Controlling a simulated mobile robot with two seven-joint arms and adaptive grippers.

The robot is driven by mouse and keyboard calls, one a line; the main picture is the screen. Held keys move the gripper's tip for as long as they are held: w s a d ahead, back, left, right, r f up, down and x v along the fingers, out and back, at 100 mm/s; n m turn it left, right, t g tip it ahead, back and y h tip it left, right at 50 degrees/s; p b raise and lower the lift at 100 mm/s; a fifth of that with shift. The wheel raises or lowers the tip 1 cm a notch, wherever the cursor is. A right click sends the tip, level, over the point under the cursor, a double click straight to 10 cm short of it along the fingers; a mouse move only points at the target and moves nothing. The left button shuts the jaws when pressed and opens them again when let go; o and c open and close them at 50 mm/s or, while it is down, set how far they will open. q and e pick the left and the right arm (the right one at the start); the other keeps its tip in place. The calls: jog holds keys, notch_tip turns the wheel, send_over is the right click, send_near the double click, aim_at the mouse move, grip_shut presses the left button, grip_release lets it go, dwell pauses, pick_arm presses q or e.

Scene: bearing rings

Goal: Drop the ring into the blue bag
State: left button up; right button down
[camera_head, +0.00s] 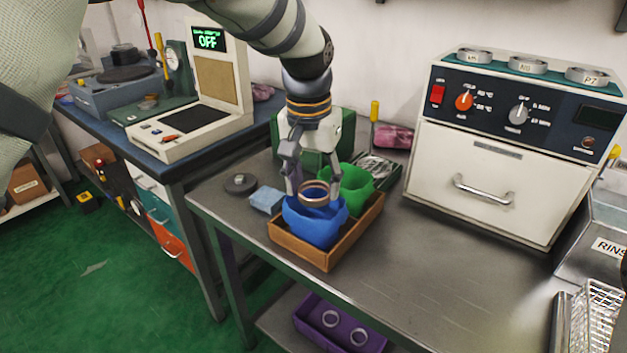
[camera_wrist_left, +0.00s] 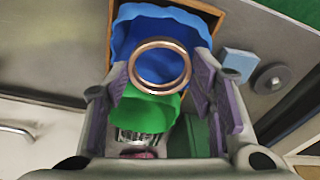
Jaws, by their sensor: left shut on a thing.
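The copper-coloured metal ring (camera_head: 313,204) is held between the fingers of my left gripper (camera_head: 312,188), above the mouth of the blue bag (camera_head: 315,230). In the left wrist view the ring (camera_wrist_left: 160,91) spans the gap between the purple finger pads, with the open blue bag (camera_wrist_left: 128,40) behind it. The blue bag stands in a wooden tray (camera_head: 345,246), its top open and edge crumpled. I cannot tell the exact height of the ring over the bag's rim. My right gripper is not in view.
A green bag (camera_head: 357,186) stands right behind the blue bag in the tray. A light blue block (camera_head: 266,200) and a grey disc (camera_head: 241,184) lie to the left. A white oven (camera_head: 500,185) stands to the right. The steel table's front is clear.

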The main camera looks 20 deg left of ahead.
aim_at(314, 191)
pick_arm(q)
jog(key=shift+f, duration=0.5)
dwell(0.7)
dwell(0.6)
jog(key=o, duration=1.2)
jog(key=shift+r+p, duration=0.45)
jog(key=shift+r, duration=3.55)
